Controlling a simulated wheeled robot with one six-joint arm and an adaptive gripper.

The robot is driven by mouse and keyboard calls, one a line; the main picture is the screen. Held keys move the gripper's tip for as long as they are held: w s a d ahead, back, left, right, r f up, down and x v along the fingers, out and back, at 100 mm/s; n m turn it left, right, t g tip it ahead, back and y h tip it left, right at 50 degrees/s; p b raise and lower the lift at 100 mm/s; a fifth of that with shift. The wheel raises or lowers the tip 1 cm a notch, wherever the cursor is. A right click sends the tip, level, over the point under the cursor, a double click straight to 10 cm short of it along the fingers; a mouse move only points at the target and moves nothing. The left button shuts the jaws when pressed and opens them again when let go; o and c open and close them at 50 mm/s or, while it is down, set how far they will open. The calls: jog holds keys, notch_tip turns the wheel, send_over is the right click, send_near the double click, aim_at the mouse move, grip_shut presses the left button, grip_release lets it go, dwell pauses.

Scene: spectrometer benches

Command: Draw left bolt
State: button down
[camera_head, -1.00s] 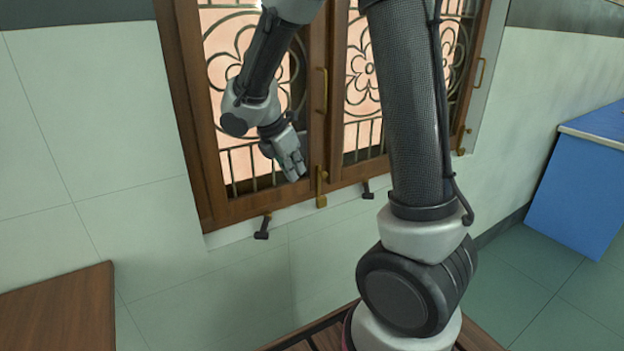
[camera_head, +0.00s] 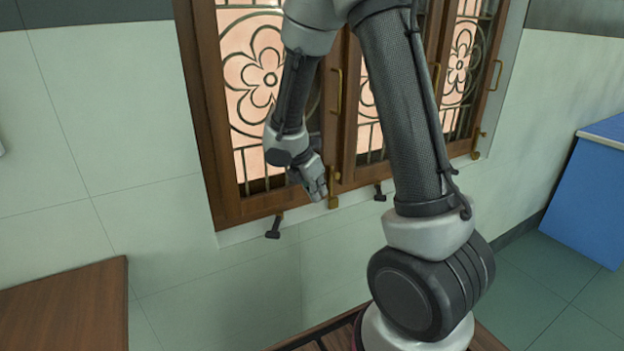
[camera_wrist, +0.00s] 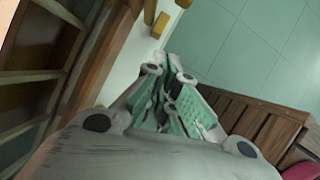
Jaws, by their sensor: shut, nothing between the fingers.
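The left bolt (camera_head: 333,188) is a small brass fitting at the bottom of the wooden window frame, near where the two left sashes meet. My gripper (camera_head: 321,191) is shut and empty, pointing down just left of the bolt. I cannot tell whether they touch. In the wrist view my gripper's closed fingers (camera_wrist: 172,75) show in the middle, with brass pieces (camera_wrist: 160,24) just beyond them at the top. Another brass bolt (camera_head: 476,146) sits further right on the frame.
Dark window stays (camera_head: 274,228) and (camera_head: 380,192) stick out below the frame. Brass handles (camera_head: 337,90) stand on the sashes. A wooden table top (camera_head: 65,305) is at lower left, a blue cabinet (camera_head: 590,195) at right. Tiled wall below the window is clear.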

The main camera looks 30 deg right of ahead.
aim_at(327, 167)
jog(key=d, duration=0.1)
jog(key=d+r, duration=0.1)
jog(key=w+d, duration=0.1)
jog(key=shift+d+r, duration=0.1)
jog(key=shift+r, duration=0.25)
notch_tip(327, 167, up, 5)
jog(key=shift+f, duration=0.2)
dwell(0.4)
